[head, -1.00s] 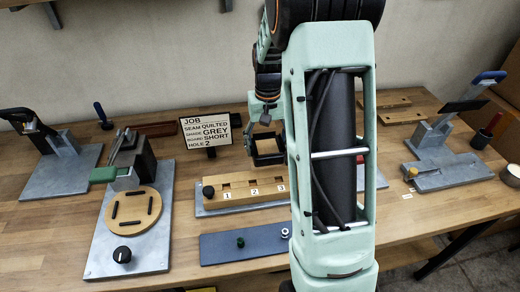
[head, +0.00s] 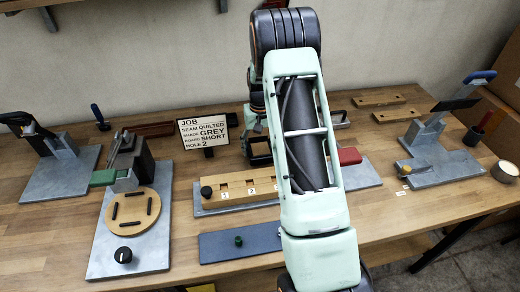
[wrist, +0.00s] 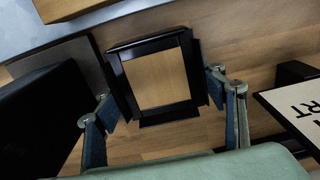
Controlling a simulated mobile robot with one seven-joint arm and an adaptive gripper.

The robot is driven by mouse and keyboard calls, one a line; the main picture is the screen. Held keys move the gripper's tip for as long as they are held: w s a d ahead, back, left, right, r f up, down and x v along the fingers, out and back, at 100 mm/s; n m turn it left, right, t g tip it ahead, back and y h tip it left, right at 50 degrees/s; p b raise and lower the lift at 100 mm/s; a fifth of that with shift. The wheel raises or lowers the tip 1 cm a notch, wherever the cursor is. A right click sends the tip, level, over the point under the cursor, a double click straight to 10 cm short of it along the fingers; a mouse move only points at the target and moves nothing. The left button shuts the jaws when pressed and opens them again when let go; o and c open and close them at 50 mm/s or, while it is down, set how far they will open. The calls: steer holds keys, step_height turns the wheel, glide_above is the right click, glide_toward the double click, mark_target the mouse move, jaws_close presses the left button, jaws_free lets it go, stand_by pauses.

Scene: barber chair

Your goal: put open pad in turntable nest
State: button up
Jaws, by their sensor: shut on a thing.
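The open pad is a black, hollow square frame (wrist: 190,72) between my fingers in the wrist view. My gripper (wrist: 165,112) is shut on it, and wood shows through its middle. In the head view, the frame (head: 260,161) hangs right of the job sign, partly hidden by my arm. The turntable (head: 133,209) is a round wooden disc on a grey plate at left. Several short black strips around its middle mark the nest, which holds no pad. My gripper is to its right and farther back.
A green-handled clamp (head: 122,172) stands behind the turntable, with a black knob (head: 123,255) in front. The job sign (head: 204,133) stands between the turntable and my gripper. A numbered wooden block (head: 236,190) and a blue-grey plate (head: 222,246) lie to the turntable's right.

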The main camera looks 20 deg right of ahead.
steer(key=shift+f, duration=0.5)
steer(key=shift+f, duration=0.2)
steer(key=o, duration=1.5)
steer(key=shift+c, duration=0.2)
steer(key=shift+r, duration=0.1)
